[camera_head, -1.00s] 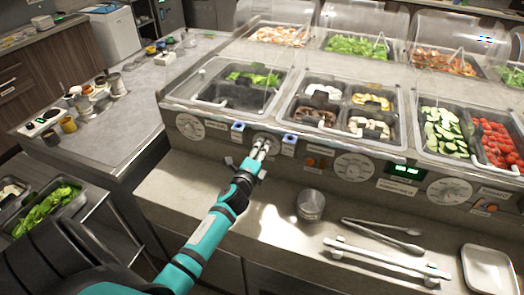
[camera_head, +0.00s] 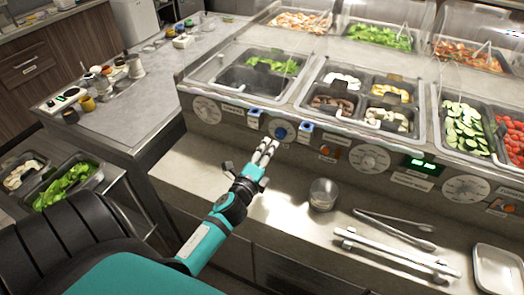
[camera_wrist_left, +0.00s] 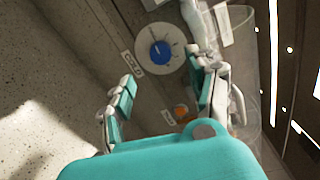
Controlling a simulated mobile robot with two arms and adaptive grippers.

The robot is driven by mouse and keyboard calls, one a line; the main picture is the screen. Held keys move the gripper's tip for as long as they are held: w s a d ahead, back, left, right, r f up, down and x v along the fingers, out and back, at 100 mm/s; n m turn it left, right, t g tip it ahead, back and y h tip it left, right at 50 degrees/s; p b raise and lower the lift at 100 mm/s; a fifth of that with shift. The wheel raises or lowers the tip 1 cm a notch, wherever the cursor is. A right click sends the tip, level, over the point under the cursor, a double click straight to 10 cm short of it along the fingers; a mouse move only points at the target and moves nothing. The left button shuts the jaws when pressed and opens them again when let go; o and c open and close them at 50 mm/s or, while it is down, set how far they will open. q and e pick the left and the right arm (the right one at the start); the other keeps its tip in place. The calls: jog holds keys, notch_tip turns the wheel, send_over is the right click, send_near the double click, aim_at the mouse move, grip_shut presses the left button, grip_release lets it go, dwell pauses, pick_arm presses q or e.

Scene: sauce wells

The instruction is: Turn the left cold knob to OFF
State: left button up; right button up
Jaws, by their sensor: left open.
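A blue knob (camera_head: 281,132) sits on a round white dial plate on the counter's front panel, between two small blue-and-white holders. The knob (camera_wrist_left: 160,54) also shows in the left wrist view, with a label beside its dial. Its exact pointer setting is too small to read. My left gripper (camera_head: 266,150) is just below and in front of the knob, apart from it. In the left wrist view the gripper's fingers (camera_wrist_left: 172,80) are spread, with nothing between them and the knob beyond their tips. My right gripper is not in view.
Other white dials (camera_head: 370,159) and a green display (camera_head: 420,161) line the panel. A metal cup (camera_head: 323,194), tongs (camera_head: 395,227) and a white tray (camera_head: 497,268) rest on the ledge to the right. Food wells (camera_head: 330,112) stand above. The ledge left of the cup is clear.

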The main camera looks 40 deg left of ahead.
pick_arm(q)
jog(key=shift+v, duration=1.8)
jog(key=s+d+f+n+g+h, duration=0.1)
jog(key=s+d+f+n+g, duration=0.1)
jog(key=s+d+n+g, duration=0.45)
jog(key=s+d+f+n+g+h, duration=0.2)
jog(key=s+d+f+n+g, duration=0.15)
jog(key=s, duration=0.55)
jog(key=s+d+f+n+g+h, duration=0.1)
jog(key=s+d+n+g, duration=0.35)
jog(key=s, duration=0.35)
jog(key=s+f+x, duration=0.1)
jog(key=s+x, duration=0.2)
jog(key=x, duration=1)
jog(key=s+x, duration=0.3)
jog(key=x, duration=1.1)
jog(key=s+a+f+g, duration=0.1)
jog(key=s+a+f, duration=0.2)
jog(key=s+f, duration=1.2)
jog(key=shift+s+f, duration=0.25)
jog(key=shift+s, duration=0.85)
